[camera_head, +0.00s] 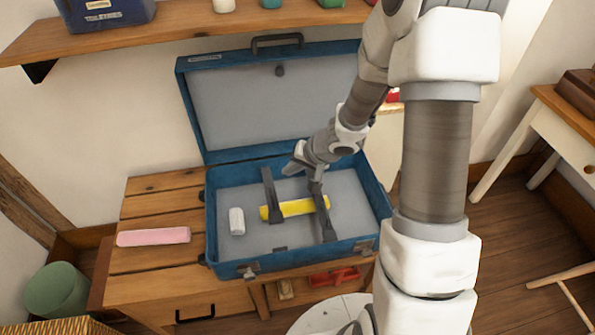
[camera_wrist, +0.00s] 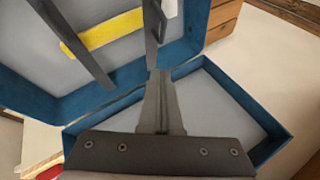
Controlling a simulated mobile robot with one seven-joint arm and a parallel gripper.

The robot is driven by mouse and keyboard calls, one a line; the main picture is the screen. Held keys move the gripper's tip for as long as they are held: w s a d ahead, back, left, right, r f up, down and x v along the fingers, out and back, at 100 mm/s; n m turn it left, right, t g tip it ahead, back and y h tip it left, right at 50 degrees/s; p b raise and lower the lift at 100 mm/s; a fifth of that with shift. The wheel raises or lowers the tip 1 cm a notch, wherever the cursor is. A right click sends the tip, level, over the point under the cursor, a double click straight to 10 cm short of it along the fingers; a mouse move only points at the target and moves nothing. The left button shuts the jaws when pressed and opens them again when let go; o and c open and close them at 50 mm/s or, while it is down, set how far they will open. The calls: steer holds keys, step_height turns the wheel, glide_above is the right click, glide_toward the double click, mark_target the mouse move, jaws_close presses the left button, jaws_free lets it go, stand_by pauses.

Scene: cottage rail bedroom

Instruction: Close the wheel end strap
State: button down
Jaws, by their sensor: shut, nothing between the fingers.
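An open blue suitcase (camera_head: 215,225) lies on a wooden bench, its lid (camera_head: 275,95) leaning up against the wall. Two dark straps stand in its grey base: a left strap (camera_head: 270,195) and a right strap (camera_head: 324,215). Which is the wheel end strap I cannot tell. A yellow roll (camera_head: 297,208) lies across the base by both straps. My gripper (camera_head: 289,169) is shut and empty over the hinge side, close to the left strap's far end. In the wrist view the shut fingers (camera_wrist: 161,75) point toward one strap (camera_wrist: 154,30); contact is unclear. The other strap (camera_wrist: 75,45) is farther left.
A white item (camera_head: 237,221) lies in the case left of the straps. A pink box (camera_head: 153,236) lies on the bench at left. A shelf (camera_head: 180,38) with a blue bin (camera_head: 105,15) hangs above the lid. A table (camera_head: 550,110) stands at right.

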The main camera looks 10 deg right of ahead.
steer(key=a+f+b, duration=0.3)
steer(key=f+b, duration=0.2)
steer(key=shift+a+f, duration=0.25)
steer(key=shift+f, duration=0.05)
